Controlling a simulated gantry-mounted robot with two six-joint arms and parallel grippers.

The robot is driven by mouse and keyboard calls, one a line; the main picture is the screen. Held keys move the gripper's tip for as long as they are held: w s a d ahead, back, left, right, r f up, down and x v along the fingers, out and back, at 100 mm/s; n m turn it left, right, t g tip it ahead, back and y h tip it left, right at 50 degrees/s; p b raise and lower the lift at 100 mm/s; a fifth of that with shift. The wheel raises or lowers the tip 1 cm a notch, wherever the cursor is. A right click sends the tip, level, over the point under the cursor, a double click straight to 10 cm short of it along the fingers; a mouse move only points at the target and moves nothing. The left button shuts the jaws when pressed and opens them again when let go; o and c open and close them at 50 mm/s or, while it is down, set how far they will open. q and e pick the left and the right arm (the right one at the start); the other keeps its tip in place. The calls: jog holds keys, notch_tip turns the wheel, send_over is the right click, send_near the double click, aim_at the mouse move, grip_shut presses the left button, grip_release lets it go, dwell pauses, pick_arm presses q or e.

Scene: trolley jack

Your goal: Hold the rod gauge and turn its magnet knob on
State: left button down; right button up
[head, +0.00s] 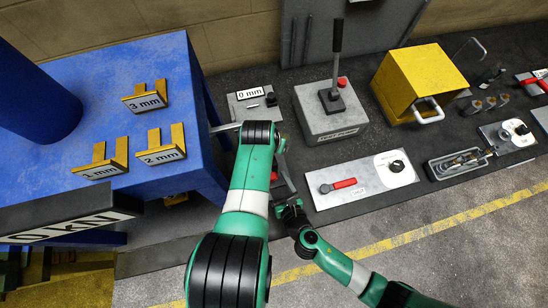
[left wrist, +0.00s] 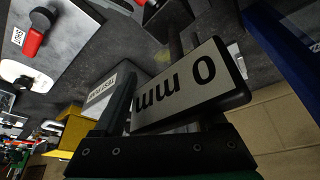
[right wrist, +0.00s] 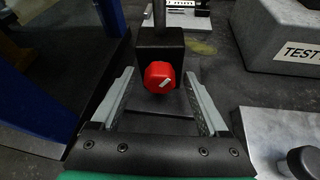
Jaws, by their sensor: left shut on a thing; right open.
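The rod gauge shows in the right wrist view as a dark block (right wrist: 165,50) with a red knob (right wrist: 160,77) on its near face and a rod rising from its top. My right gripper (head: 294,205) is open, its fingers on either side of the knob in its wrist view, apart from it. My left gripper (left wrist: 170,115) is shut on the rod gauge, whose dark block (left wrist: 166,20) shows beyond the fingers. A "0 mm" plaque (left wrist: 185,88) fills the view at these fingers. In the head view my left arm hides the grip.
A blue table (head: 95,75) with yellow gauge blocks stands left. A grey test pump (head: 330,108) with a lever stands behind the grippers. A plate (head: 335,205) with a red-handled tool lies to their right. The floor in front is clear.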

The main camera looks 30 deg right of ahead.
jog(key=shift+w+f, duration=0.15)
jog(key=shift+w, duration=0.15)
grip_shut()
